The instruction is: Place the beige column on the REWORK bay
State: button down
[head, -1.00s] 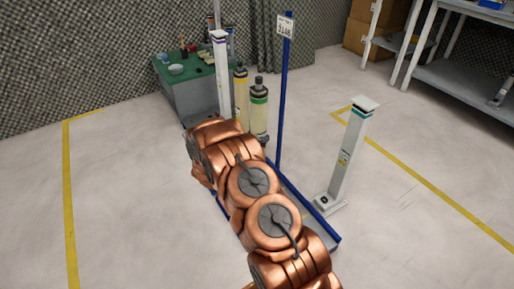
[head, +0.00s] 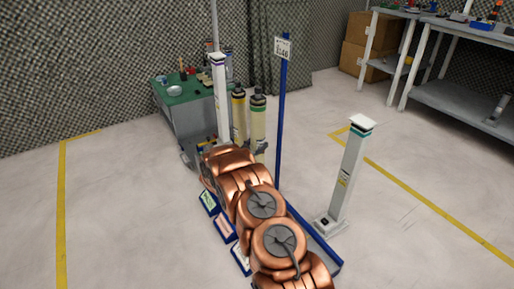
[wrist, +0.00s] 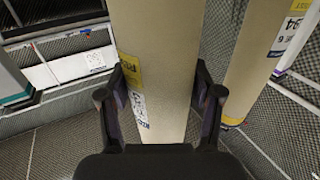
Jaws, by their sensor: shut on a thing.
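My gripper (wrist: 163,92) is shut on a beige column (wrist: 157,50), one finger on each side, in the wrist view. A yellow label and a white label show on this column. In the head view the held beige column (head: 258,122), with a green band near its dark top, stands upright beyond my arm. A second beige column (head: 239,112) with a yellow band is close beside it; it also shows at the right of the wrist view (wrist: 256,65). Several blue-framed cards (head: 225,229) line the near left side of the blue-edged rack (head: 329,253); their words are unreadable, so I cannot tell which bay is REWORK.
A tall white column (head: 219,98) stands left of the beige ones, by a green-topped table (head: 182,94). A blue post (head: 282,110) with a sign rises at the rack. Another white column (head: 348,175) stands right of the rack. Open floor lies left and right, with yellow lines.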

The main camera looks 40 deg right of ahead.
aim_at(261, 158)
jog(key=shift+w+d+r, duration=0.15)
jog(key=shift+w, duration=0.1)
notch_tip(261, 158, down, 4)
jog(key=shift+r+b, duration=0.25)
jog(key=shift+b, duration=0.55)
jog(key=shift+c, duration=1)
grip_release()
jog(key=shift+s+f, duration=0.1)
jog(key=shift+f, duration=0.05)
